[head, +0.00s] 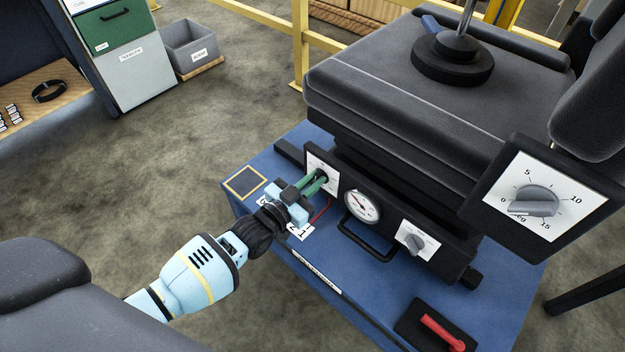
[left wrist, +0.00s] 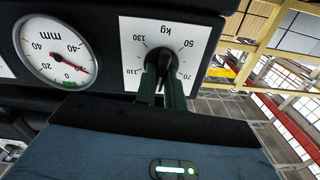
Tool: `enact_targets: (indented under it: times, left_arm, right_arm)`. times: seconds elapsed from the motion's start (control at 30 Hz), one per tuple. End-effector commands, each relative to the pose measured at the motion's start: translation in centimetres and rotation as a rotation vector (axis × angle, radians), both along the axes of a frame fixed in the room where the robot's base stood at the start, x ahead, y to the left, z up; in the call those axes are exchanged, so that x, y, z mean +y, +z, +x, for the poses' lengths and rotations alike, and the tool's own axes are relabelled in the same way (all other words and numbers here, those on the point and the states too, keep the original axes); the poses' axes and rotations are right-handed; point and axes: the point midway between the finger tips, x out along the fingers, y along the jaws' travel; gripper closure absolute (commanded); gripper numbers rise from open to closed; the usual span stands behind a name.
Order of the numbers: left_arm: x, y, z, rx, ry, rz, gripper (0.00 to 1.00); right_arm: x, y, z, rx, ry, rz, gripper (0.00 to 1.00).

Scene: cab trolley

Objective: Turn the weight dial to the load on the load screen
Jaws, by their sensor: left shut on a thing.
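The weight dial is a black knob (left wrist: 160,66) on a white plate (left wrist: 133,40) marked kg, with numbers including 50, 70, 110 and 130. In the head view its plate (head: 315,163) is at the left end of the seat's front panel. My left gripper (head: 319,181) has its green fingers shut on the knob. In the left wrist view the fingers (left wrist: 161,88) sit either side of it and hide its lower part. I cannot tell which number the knob points at. I cannot make out a load screen. My right gripper is out of view.
Right of the dial are a round mm gauge (head: 361,206), a black handle (head: 366,244) and a small grey knob (head: 415,243). A larger grey dial (head: 537,203) is on a panel at right. A red lever (head: 443,331) is on the blue base (head: 345,275). Open floor lies left.

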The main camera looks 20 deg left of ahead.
Motion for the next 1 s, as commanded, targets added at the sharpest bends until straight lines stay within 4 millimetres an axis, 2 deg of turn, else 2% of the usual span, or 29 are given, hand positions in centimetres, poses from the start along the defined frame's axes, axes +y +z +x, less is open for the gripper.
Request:
enact_targets:
  times: [0.6, 1.0]
  left_arm:
    - [-0.4, -0.2, -0.2, -0.189, 0.000, 0.525, 1.00]
    - [-0.5, -0.4, -0.2, -0.302, -0.001, 0.835, 1.00]
  right_arm:
    - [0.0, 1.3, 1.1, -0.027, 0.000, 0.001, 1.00]
    - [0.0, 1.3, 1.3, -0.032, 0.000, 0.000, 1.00]
